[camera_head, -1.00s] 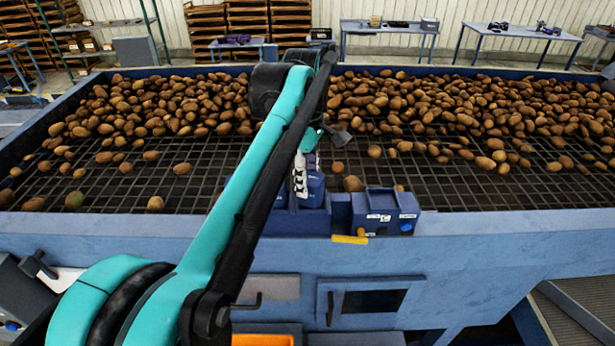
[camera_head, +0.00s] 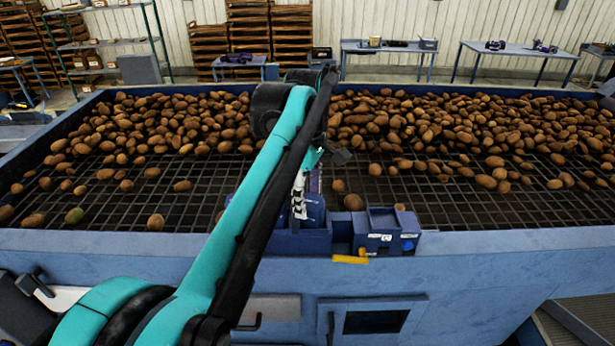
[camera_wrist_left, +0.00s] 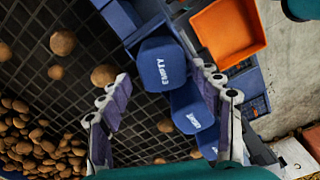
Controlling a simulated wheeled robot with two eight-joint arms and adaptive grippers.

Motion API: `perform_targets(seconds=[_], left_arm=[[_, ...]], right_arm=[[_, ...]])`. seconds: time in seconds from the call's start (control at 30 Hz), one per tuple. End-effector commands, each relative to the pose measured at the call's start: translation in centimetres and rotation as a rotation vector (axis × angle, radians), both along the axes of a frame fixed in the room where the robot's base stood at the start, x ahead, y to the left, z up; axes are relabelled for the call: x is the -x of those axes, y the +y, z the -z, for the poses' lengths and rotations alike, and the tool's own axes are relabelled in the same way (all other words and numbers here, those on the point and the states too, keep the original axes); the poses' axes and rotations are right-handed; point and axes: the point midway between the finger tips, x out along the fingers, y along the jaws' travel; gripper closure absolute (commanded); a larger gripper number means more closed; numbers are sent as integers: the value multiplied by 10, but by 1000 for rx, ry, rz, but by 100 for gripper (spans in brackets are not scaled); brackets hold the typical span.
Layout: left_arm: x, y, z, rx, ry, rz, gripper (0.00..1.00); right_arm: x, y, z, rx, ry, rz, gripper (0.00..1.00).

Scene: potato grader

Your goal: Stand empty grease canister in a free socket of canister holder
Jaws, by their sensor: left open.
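A blue canister marked EMPTY (camera_wrist_left: 160,68) shows in the left wrist view, between and just beyond the fingertips of my left gripper (camera_wrist_left: 160,76). The gripper is open, and I see no clear contact with the canister. More blue canisters (camera_wrist_left: 190,110) stand in a row beside it, the nearer ones partly hidden by the right finger. In the head view my left gripper (camera_head: 299,194) points down at a blue canister (camera_head: 315,208) above the blue holder (camera_head: 300,243) on the grader's front edge. My arm hides part of the holder, and its free sockets cannot be made out. My right gripper is not in view.
An orange tray (camera_wrist_left: 228,32) lies beside the canisters. A blue box with labels (camera_head: 387,238) and a yellow piece (camera_head: 350,259) sit right of the holder. Potatoes (camera_head: 440,125) cover the far part of the dark grid (camera_head: 250,185); its near part is mostly bare.

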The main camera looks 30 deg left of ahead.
Motion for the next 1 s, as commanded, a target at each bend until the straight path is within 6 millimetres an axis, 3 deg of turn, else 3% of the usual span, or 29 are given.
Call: perform_targets(seconds=[0.4, 0.53, 0.83, 1.0], left_arm=[[1, 2, -82, 0, 0, 0, 36], [1, 2, -99, 0, 0, 0, 36], [2, 1, -110, 0, -2, 6, 36], [5, -14, -89, -28, -65, 189, 36]], right_arm=[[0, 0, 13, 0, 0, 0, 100], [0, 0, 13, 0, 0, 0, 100], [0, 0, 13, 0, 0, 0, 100], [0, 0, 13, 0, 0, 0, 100]])
